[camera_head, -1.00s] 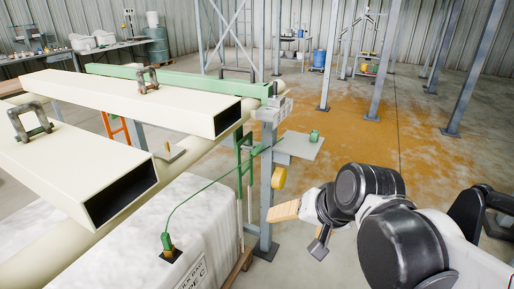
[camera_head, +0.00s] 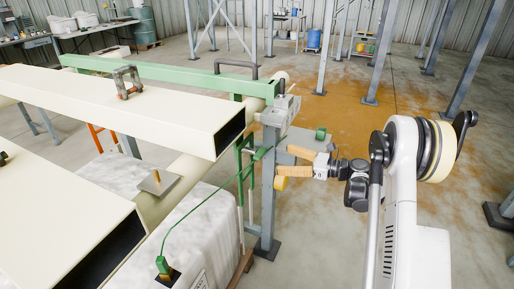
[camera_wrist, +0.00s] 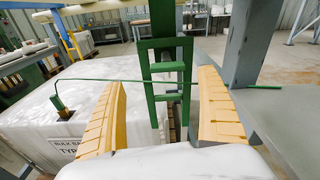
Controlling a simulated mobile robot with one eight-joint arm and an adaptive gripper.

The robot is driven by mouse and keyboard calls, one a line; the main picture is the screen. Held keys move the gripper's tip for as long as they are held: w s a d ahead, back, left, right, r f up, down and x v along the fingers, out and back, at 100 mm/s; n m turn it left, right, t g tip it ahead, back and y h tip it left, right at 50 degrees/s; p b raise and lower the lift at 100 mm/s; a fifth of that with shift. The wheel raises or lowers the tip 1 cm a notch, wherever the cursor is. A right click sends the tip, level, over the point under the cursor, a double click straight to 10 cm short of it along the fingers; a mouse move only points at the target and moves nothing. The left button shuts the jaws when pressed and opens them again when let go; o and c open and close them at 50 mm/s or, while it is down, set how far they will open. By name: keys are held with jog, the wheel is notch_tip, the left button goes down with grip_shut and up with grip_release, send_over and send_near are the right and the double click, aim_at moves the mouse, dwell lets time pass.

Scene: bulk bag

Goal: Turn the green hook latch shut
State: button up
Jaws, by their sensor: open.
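A green upright frame with crossbars (camera_wrist: 165,68), which I take to be the green hook latch, shows in the middle of the wrist view. My gripper (camera_head: 284,160) has two orange-yellow padded fingers, spread apart and empty, just right of the post. In the wrist view my gripper (camera_wrist: 163,82) has one finger on each side of the green frame's line of sight; no contact shows.
A thin green line (camera_wrist: 100,81) crosses in front, running from a plug on the white bulk bag (camera_head: 205,225). Cream beams (camera_head: 110,95) fill the left.

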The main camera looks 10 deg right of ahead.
aim_at(263, 155)
jog(key=shift+m+t+y, duration=0.3)
jog(key=shift+m+y, duration=0.1)
jog(key=shift+m, duration=0.2)
jog(key=w+a+b, duration=0.1)
jog(key=w+a, duration=0.1)
jog(key=w+a+f+b, duration=0.1)
jog(key=w+a, duration=0.1)
jog(key=w+a+f+b, duration=0.1)
jog(key=w+a, duration=0.1)
jog(key=shift+w+a, duration=0.25)
jog(key=shift+a, duration=0.05)
jog(key=shift+w+a+r, duration=0.1)
jog(key=shift+w+a, duration=0.2)
jog(key=c, duration=1.2)
